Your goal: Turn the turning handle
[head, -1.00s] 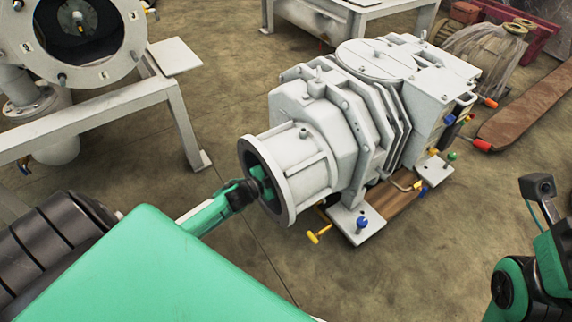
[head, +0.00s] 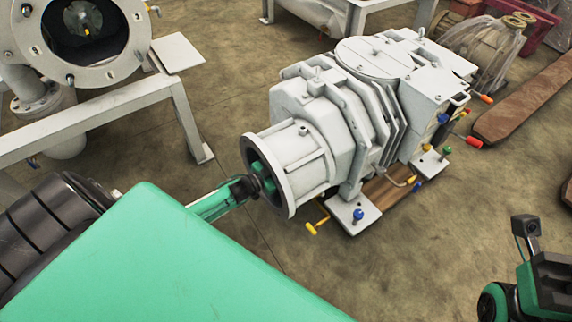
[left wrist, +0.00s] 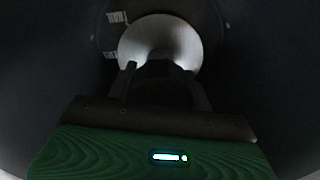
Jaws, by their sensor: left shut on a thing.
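A grey-white screw vacuum pump (head: 318,105) stands on the floor, its round flanged opening (head: 290,200) facing my left arm. My left gripper (left wrist: 160,75) reaches into this opening; its wrist and green hand parts (head: 265,180) show at the mouth in the head view. In the left wrist view two dark fingers are shut on a dark piece inside, taken as the turning handle, before a bright round surface (left wrist: 160,42). The handle's shape is mostly hidden in shadow. Of my right arm only the wrist part shows at the lower right; its fingers are out of frame.
A yellow T-shaped handle (head: 317,228) sticks out low near the opening. A blue knob (head: 358,214) is on the pump's foot. A white frame (head: 95,120) with a round-mouthed vessel (head: 135,62) stands at the left. The floor in front of the pump is clear.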

